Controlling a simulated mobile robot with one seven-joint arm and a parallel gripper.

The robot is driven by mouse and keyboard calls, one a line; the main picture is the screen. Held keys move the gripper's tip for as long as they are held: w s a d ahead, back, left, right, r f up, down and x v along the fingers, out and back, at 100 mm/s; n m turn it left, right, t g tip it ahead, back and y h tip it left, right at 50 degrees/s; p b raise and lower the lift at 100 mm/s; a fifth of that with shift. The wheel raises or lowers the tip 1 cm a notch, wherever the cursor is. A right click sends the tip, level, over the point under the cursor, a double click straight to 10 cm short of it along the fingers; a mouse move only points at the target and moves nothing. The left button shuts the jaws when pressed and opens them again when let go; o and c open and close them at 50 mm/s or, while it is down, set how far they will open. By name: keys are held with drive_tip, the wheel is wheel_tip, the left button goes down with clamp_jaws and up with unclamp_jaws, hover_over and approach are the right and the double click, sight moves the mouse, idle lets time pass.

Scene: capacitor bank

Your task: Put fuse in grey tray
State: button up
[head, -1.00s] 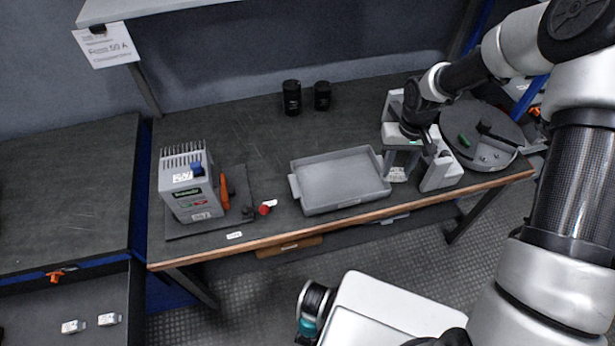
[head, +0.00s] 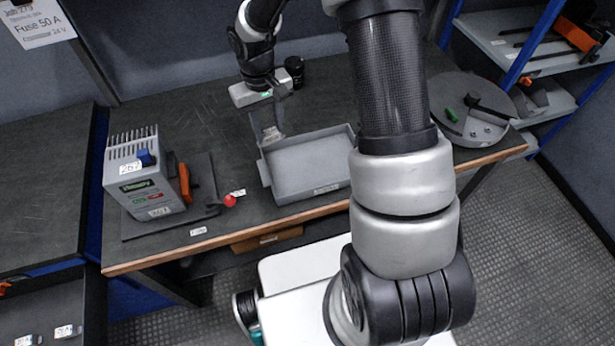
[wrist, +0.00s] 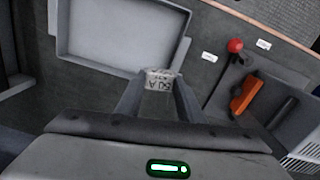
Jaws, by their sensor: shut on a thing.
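The grey tray (head: 310,191) is a shallow open box on the dark workbench. Its inside looks empty, though my arm covers its right end in the head view. My gripper (head: 270,138) is at the tray's back left corner in that view, fingers pointing down. In the wrist view my gripper (wrist: 160,88) is shut on a small pale fuse (wrist: 161,80) with a label reading 50 A. There the fuse is just off a corner of the grey tray (wrist: 112,32), apparently above the bench. Its exact height is hard to tell.
A grey finned unit (head: 140,175) with an orange handle (head: 185,183) stands on a dark plate to the left. A red knob (head: 230,200) is between it and the tray. A black cylinder (head: 295,70) stands behind; a round grey tray (head: 460,110) is at right.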

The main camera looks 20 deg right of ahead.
drive_tip(key=s+d+f+m+b, duration=0.2)
drive_tip(key=s+d+f+b, duration=0.1)
drive_tip(key=d+b, duration=0.25)
drive_tip(key=b, duration=0.2)
hover_over(295, 171)
wheel_tip(295, 171, down, 4)
drive_tip(key=shift+f, duration=0.25)
drive_tip(key=shift+f+b, duration=0.35)
drive_tip(key=shift+f, duration=1.95)
drive_tip(key=shift+f, duration=0.1)
drive_tip(key=o, duration=1.1)
